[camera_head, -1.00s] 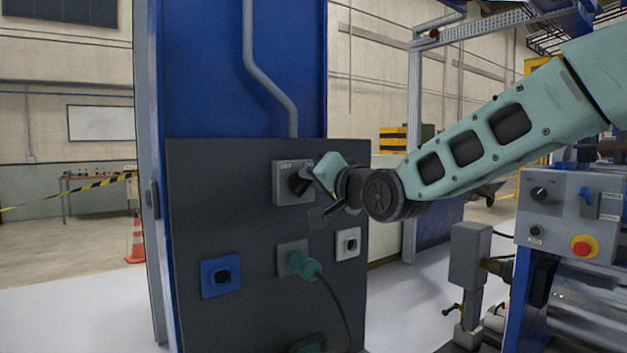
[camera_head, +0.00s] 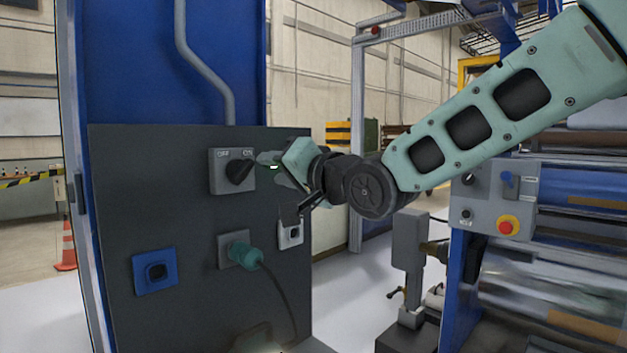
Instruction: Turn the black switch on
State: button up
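The black switch (camera_head: 238,171) is a rotary knob on a grey box (camera_head: 217,183) on the dark panel. The box has an OFF label at the left and an ON label at the right. The knob's handle points up and right, toward ON. My gripper (camera_head: 285,182) is just right of the switch, with its fingers spread apart and nothing seen between them. The upper finger's tip is close to the knob's right side; I cannot tell whether they touch. A small green glow shows by that finger.
Below the switch on the dark panel (camera_head: 120,215) are a blue socket (camera_head: 155,271), a teal plug (camera_head: 243,254) with a hanging cable, and a pale socket (camera_head: 290,233). At right stands a machine with a control box (camera_head: 492,205) and red button.

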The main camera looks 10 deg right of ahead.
jog(key=v, duration=0.9)
jog(key=shift+d, duration=0.1)
jog(key=s+f+n+g+h+p, duration=0.1)
jog(key=s+f+n+g+h, duration=0.2)
jog(key=f, duration=0.5)
jog(key=s+f+n+g+h+p, duration=0.15)
jog(key=s+f+g, duration=0.3)
jog(key=f, duration=0.45)
jog(key=s+d+f+n+g+h, duration=0.2)
jog(key=s+f+g, duration=0.1)
jog(key=s, duration=0.6)
jog(key=s+d+f+n+g+h, duration=0.2)
jog(key=s+f, duration=0.4)
jog(key=s, duration=0.3)
jog(key=shift+d+n+g+h, duration=0.2)
jog(key=shift+n+g+h, duration=0.4)
jog(key=shift+g, duration=0.65)
